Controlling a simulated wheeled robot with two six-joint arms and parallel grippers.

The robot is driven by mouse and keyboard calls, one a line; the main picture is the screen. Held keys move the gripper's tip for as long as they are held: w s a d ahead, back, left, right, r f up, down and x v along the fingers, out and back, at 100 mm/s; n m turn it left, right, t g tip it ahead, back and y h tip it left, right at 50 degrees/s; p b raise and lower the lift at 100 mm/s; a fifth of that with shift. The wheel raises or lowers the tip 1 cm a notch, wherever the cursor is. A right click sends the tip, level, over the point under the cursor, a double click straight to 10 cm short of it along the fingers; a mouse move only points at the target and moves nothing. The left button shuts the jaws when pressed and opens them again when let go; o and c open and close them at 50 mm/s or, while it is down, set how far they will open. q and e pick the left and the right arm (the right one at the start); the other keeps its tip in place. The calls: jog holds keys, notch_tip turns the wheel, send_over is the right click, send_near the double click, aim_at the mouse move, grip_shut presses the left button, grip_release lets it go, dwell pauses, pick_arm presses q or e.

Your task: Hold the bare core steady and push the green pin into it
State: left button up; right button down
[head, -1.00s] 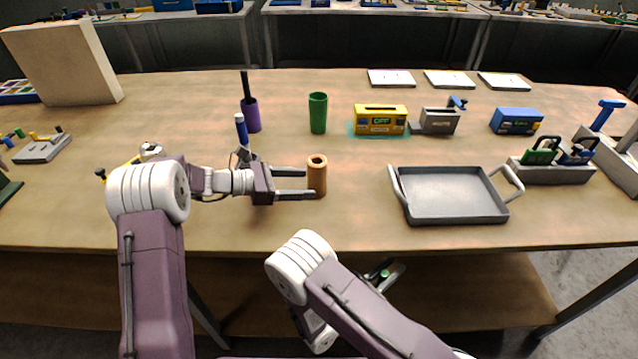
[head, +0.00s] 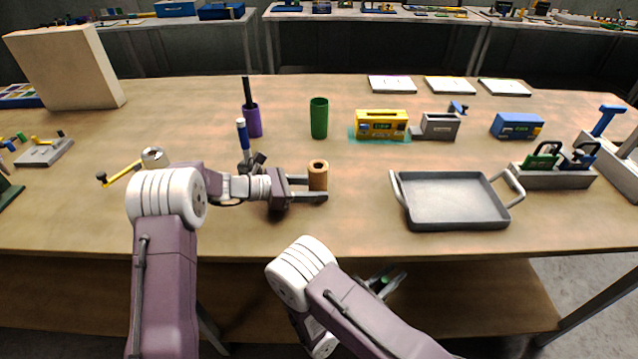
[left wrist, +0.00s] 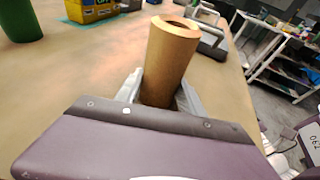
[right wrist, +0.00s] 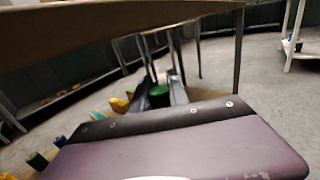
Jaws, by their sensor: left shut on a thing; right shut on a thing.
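The bare core (head: 318,178) is a tan upright tube with an open top, standing on the table. My left gripper (head: 316,188) is shut on the bare core from the left. In the left wrist view the core (left wrist: 168,60) stands between the two fingers, its hole facing up. My right gripper (head: 388,284) is low in front of the table's front edge, below its top. It is shut on the green pin (right wrist: 158,91), whose round green end shows between the fingers in the right wrist view. The rest of the pin is mostly hidden.
A grey tray (head: 452,200) with handles lies right of the core. A green tube (head: 319,118), a purple tube (head: 252,121) and a yellow box (head: 381,125) stand behind. Table between core and tray is clear.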

dwell(0.5)
jog(key=s+a+r+m+g+h, duration=0.1)
jog(key=s+r+m+g+h, duration=0.1)
jog(key=s+r+m+g, duration=0.55)
jog(key=s+a+r+m+g+h, duration=0.1)
jog(key=s+r+m+g, duration=0.2)
jog(key=s+r+g, duration=0.85)
jog(key=w+a+r+n+t+y, duration=0.1)
jog(key=w+a+r+n+t, duration=0.3)
jog(key=w+r+t, duration=0.55)
jog(key=w+a+r+n+t+y, duration=0.1)
jog(key=w+r+n+t+y, duration=0.1)
jog(key=w+r+n+t, duration=0.6)
jog(key=w+a+r+n+t+y, duration=0.2)
jog(key=w+a+y, duration=0.15)
jog(key=w, duration=0.35)
jog(key=w+a+r+n+t+y, duration=0.1)
jog(key=w+a+r+t+y, duration=0.2)
jog(key=w, duration=0.5)
jog(key=w+a+r+n+t+y, duration=0.1)
jog(key=w+a+r+n+t, duration=0.1)
jog(key=w+a, duration=0.35)
notch_tip(320, 180, down, 9)
jog(key=w+d, duration=0.1)
jog(key=shift+w+d+f, duration=0.15)
jog(key=shift+w, duration=0.2)
